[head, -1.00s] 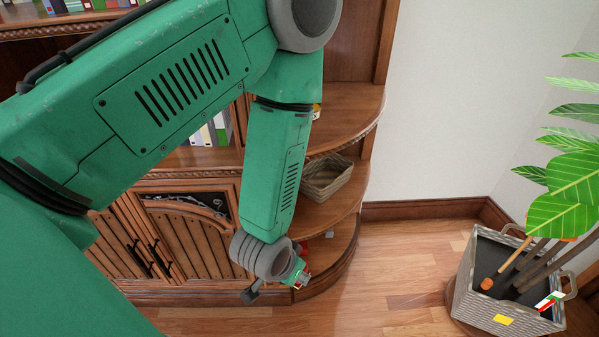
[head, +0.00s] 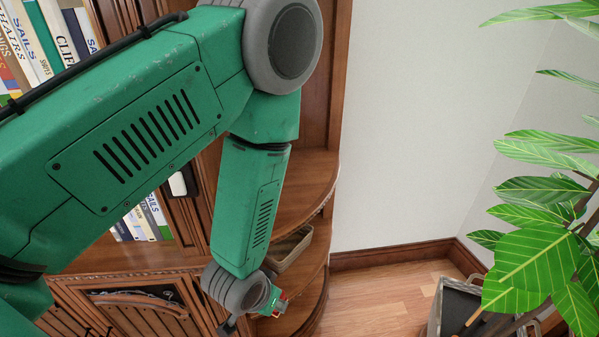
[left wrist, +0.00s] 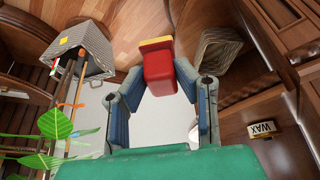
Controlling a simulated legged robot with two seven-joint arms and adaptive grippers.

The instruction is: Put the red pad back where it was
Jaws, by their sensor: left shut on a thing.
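The red pad (left wrist: 158,72), with a yellow edge, is held between the two fingers of my left gripper (left wrist: 160,78) in the left wrist view. The fingers are shut on its sides. In the head view my left gripper (head: 279,302) is at the curved end shelves of the wooden bookcase, below and in front of the wicker basket, with a bit of red at its tip. Most of the pad is hidden there. My right gripper is in neither view.
The wicker basket (head: 289,249) sits on a curved corner shelf (head: 306,275); it also shows in the left wrist view (left wrist: 216,52). A box labelled WAX (left wrist: 262,129) is on another shelf. The wall between is bare.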

